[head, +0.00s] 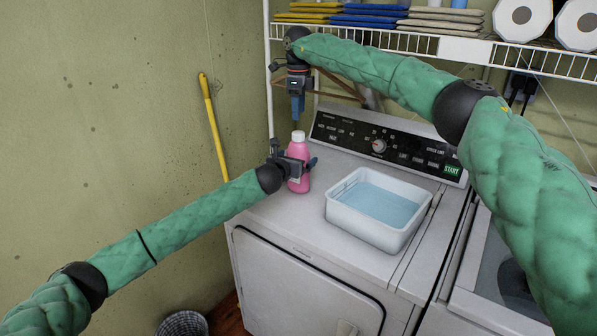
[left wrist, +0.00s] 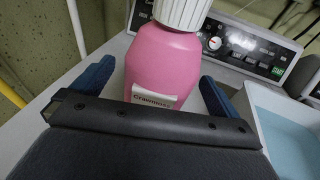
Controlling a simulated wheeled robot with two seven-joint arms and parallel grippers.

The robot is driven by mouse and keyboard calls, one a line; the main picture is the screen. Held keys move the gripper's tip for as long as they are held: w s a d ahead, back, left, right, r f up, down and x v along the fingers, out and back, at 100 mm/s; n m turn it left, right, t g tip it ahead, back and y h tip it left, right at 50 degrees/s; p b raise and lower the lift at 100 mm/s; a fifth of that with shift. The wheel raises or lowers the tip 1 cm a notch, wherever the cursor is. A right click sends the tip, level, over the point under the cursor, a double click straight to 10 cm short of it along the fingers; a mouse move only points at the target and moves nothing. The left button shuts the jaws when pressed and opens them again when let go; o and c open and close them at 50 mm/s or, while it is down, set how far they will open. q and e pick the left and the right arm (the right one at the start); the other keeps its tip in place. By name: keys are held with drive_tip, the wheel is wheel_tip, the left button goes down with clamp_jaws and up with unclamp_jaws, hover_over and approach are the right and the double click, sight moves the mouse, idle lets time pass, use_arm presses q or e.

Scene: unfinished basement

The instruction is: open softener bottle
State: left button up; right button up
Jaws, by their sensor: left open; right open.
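The softener bottle is pink with a white cap and stands upright on the dryer top. In the head view its body (head: 301,172) is partly behind my left gripper (head: 301,163), and its white cap (head: 298,136) is on. In the left wrist view the bottle (left wrist: 165,68) stands between the blue fingers of my left gripper (left wrist: 158,88), which is open around it, with a gap at the right finger. The ribbed cap (left wrist: 184,10) is cut off by the top edge. My right gripper (head: 297,106) points down, open, just above the cap and apart from it.
A white tub of bluish liquid (head: 366,233) stands on the dryer top (head: 290,222), right of the bottle. The control panel (head: 385,142) rises behind. A wire shelf (head: 420,45) with folded cloths hangs above. A yellow pole (head: 213,125) leans on the wall at left.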

use_arm(q)
drive_tip(key=shift+x, duration=1)
